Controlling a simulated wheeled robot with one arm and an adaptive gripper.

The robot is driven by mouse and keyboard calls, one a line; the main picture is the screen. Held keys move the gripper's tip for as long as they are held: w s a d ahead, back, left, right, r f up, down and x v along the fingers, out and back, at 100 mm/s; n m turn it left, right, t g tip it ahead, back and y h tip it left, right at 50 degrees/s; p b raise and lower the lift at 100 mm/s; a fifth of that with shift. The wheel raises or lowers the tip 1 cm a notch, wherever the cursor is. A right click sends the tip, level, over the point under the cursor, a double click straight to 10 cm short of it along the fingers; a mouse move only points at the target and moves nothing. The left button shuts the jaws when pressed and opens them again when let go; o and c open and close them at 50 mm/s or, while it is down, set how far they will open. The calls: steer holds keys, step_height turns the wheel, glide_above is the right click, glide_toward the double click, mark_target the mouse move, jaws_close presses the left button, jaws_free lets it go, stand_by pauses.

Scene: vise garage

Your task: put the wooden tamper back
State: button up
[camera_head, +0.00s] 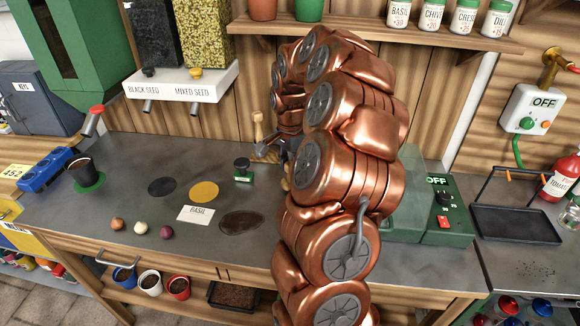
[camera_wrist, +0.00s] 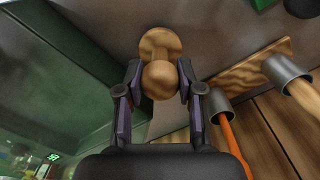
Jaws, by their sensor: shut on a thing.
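The wooden tamper (camera_wrist: 160,78) is pale wood with a round knob and a wider rounded end. In the wrist view it sits between the two fingers of my gripper (camera_wrist: 159,84), which is shut on it at the knob. Its far end points toward the grey bench top; I cannot tell whether it touches. A wooden tool rack (camera_wrist: 245,73) with metal cups stands beside the tamper, to its right in the wrist view, with a gap between. In the head view my gripper (camera_head: 285,157) is mostly hidden behind my copper arm, close to the rack (camera_head: 266,154).
The rack cups hold an orange-handled tool (camera_wrist: 232,138) and a wooden-handled tool (camera_wrist: 306,97). A green machine (camera_head: 408,215) stands right of my arm. A green stamp (camera_head: 242,169), a yellow disc (camera_head: 204,191) and a basil card (camera_head: 196,214) lie left on the bench.

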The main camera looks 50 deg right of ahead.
steer(key=shift+f, duration=0.55)
steer(key=shift+f, duration=0.2)
steer(key=o, duration=1)
steer(key=shift+r, duration=0.1)
step_height(320, 180, up, 12)
steer(key=shift+f+b, duration=0.25)
steer(key=shift+b, duration=0.95)
steer(key=shift+r, duration=0.35)
steer(key=shift+a, duration=0.1)
